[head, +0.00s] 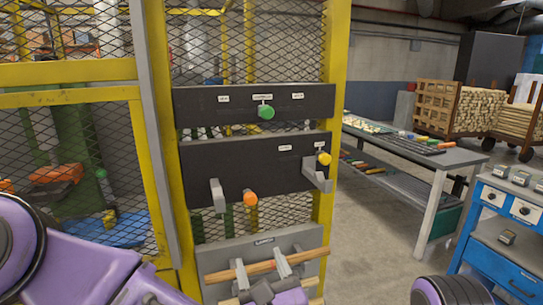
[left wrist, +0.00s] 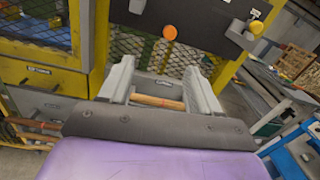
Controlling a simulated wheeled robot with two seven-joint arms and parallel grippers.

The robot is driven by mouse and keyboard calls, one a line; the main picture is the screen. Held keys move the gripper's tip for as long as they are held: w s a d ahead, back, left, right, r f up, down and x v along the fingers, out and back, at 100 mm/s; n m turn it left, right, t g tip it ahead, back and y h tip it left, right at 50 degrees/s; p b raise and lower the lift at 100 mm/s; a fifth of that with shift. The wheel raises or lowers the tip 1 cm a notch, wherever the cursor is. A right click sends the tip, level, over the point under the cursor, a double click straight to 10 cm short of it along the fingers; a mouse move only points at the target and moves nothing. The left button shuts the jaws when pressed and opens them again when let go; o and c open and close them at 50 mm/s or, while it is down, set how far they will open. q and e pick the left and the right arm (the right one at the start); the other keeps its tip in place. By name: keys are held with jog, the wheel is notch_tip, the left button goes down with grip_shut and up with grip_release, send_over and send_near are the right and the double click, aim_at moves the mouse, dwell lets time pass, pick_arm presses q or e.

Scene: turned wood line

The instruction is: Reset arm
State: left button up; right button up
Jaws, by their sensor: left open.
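My left arm comes in purple from the lower left of the head view. My left gripper (head: 262,265) is open and empty, in front of a grey rack (head: 300,240) low on the yellow-framed station. Its two grey fingers also show in the left wrist view (left wrist: 160,80), spread apart. A turned wooden piece (head: 222,274) lies across the rack behind the fingers. It shows in the gap between them in the wrist view (left wrist: 158,102). I cannot tell how far beyond the fingertips it is. My right gripper is not in view; only a purple link of mine shows at the lower right.
Dark panels above carry a green knob (head: 266,112), an orange knob (head: 250,198), a yellow knob (head: 324,158) and grey hooks (head: 217,194). Yellow posts (head: 337,60) and mesh surround them. A grey table (head: 450,158) and blue cabinet (head: 500,260) stand right, with open floor between.

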pick_arm(q)
jog(key=a+f+m+g+h, duration=0.3)
jog(key=f+m, duration=1)
jog(key=a+f+m+g+h, duration=0.2)
jog(key=a+f+m+h, duration=0.1)
jog(key=f+m, duration=1)
jog(key=s+a+f+m+g+y, duration=0.2)
jog(key=s+a+f+m+g, duration=0.2)
jog(key=s+a+f, duration=0.5)
jog(key=s+a+f+m+g+y, duration=0.2)
jog(key=s+a+f+g, duration=0.3)
jog(key=s+a+f, duration=0.4)
jog(key=s+a+m, duration=0.1)
jog(key=s+a, duration=0.3)
jog(key=s, duration=0.1)
jog(key=shift+s+a+m, duration=0.25)
jog(key=shift+s+m, duration=0.05)
jog(key=shift+m, duration=0.1)
